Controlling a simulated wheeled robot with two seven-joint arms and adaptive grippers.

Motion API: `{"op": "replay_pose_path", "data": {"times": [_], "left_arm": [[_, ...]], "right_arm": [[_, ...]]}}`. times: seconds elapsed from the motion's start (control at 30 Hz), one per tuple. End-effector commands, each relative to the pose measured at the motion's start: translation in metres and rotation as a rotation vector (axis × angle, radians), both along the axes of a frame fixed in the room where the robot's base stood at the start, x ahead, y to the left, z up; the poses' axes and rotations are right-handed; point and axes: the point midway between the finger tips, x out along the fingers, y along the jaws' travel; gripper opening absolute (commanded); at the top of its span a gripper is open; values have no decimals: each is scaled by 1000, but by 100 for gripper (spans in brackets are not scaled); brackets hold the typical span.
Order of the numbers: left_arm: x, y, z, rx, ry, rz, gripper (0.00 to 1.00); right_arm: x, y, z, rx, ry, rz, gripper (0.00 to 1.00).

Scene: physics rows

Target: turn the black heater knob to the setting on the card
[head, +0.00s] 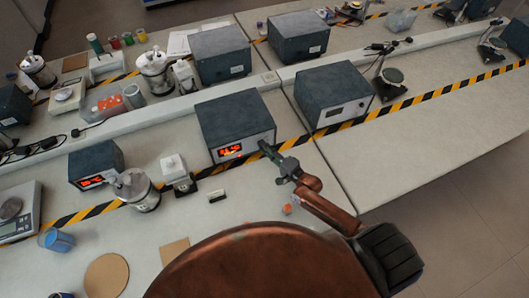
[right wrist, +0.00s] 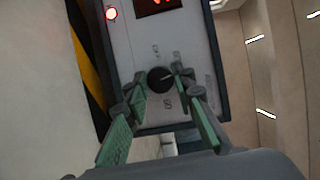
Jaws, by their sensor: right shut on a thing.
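The black heater knob (right wrist: 160,80) sits on the pale front panel of a dark grey box (head: 232,118) with a lit red display (head: 230,149). Its light pointer line points right and slightly up in the right wrist view. My right gripper (head: 266,149) reaches the right part of that panel in the head view and hides the knob there. In the right wrist view, the green-padded fingers of this gripper (right wrist: 160,88) are on either side of the knob, shut on it. The panel marks are too small to read. I cannot make out a readable setting card. My left gripper is out of view.
A similar grey box (head: 334,95) stands to the right. A small black-and-white block (head: 217,195) and an orange cube (head: 287,209) lie on the bench in front. A metal pot (head: 136,189) and a white device (head: 175,172) stand left. The front right bench is clear.

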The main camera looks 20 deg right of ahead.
Motion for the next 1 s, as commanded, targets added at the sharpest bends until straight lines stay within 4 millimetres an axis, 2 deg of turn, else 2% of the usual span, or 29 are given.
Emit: {"op": "replay_pose_path", "data": {"times": [0.03,0.3,0.9,0.93,1.0], "left_arm": [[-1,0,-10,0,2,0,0],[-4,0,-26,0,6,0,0],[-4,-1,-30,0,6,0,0],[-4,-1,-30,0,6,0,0],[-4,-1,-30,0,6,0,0]], "right_arm": [[0,-1,-5,28,-2,0,0],[0,-1,-3,147,-7,-1,0],[0,0,0,186,-11,-1,0],[0,0,0,186,-11,-1,24],[0,0,0,185,-11,-1,29]]}}
